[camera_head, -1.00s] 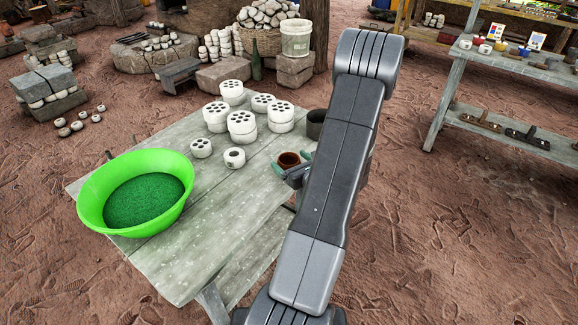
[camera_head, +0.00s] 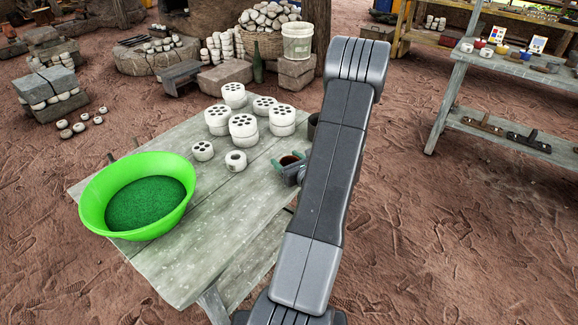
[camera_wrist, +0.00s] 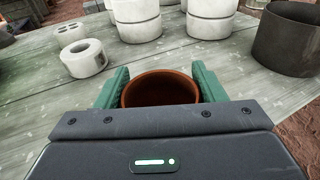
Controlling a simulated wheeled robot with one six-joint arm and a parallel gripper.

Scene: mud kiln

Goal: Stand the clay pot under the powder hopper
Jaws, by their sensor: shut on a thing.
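The clay pot (camera_wrist: 160,88) is a reddish-brown, open-topped round vessel, upright between the green fingers of my gripper (camera_wrist: 160,90) in the wrist view. My gripper is shut on it, one finger on each side. The gripper body hides its lower front, so I cannot tell whether its base touches the table. In the head view the pot (camera_head: 288,160) shows as a small dark-red opening at the table's right edge, partly covered by my gripper (camera_head: 290,165). I cannot make out a powder hopper in either view.
White cylinders with holes (camera_head: 242,125) stand behind the pot on the grey plank table (camera_head: 215,220). A dark round container (camera_wrist: 288,42) is at its right edge. A green basin of green powder (camera_head: 90,205) stands at the left. A shelf table (camera_head: 500,80) is at the right.

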